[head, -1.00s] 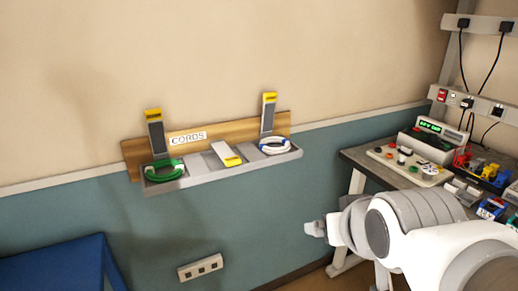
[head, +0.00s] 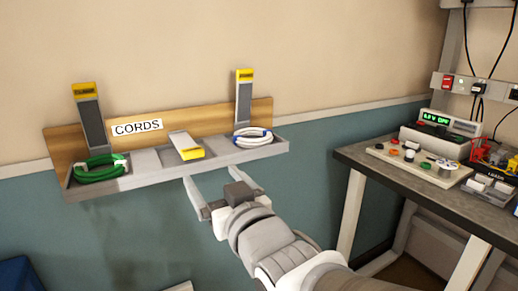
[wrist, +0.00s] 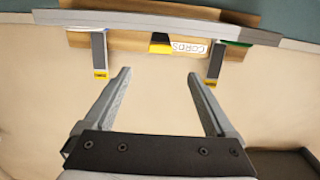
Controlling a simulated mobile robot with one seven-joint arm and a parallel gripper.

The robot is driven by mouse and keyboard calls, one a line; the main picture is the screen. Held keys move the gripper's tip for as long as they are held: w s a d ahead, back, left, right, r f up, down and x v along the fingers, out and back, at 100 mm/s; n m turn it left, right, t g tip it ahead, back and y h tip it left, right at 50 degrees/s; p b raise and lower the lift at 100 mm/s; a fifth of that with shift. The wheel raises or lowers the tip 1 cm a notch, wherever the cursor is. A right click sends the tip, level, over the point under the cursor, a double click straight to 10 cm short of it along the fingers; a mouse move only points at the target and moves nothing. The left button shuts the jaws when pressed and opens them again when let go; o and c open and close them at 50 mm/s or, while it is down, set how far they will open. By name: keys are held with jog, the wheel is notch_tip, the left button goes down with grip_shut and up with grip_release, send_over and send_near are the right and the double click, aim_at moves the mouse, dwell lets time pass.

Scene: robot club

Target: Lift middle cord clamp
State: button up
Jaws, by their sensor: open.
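The middle cord clamp (head: 187,146) is a grey flap with a yellow tip, lying lowered over the front of the grey cord tray (head: 180,167). The left clamp (head: 88,116) and right clamp (head: 244,99) stand raised against the wooden board. In the wrist view the middle clamp's yellow and black end (wrist: 160,43) shows at the tray's edge, mostly hidden by the tray. My gripper (head: 220,182) is open and empty, just below and in front of the tray's front edge, near the middle clamp. Its two fingers (wrist: 158,75) are spread wide in the wrist view.
A coiled green cord (head: 99,169) lies in the tray's left part and a white cord (head: 252,137) in its right part. A CORDS label (head: 137,128) is on the board. A workbench (head: 390,165) with electronics stands to the right.

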aim_at(190, 148)
jog(key=b+x, duration=0.2)
jog(key=x, duration=1.5)
jog(key=shift+w, duration=0.1)
jog(key=shift+c, duration=0.2)
grip_shut()
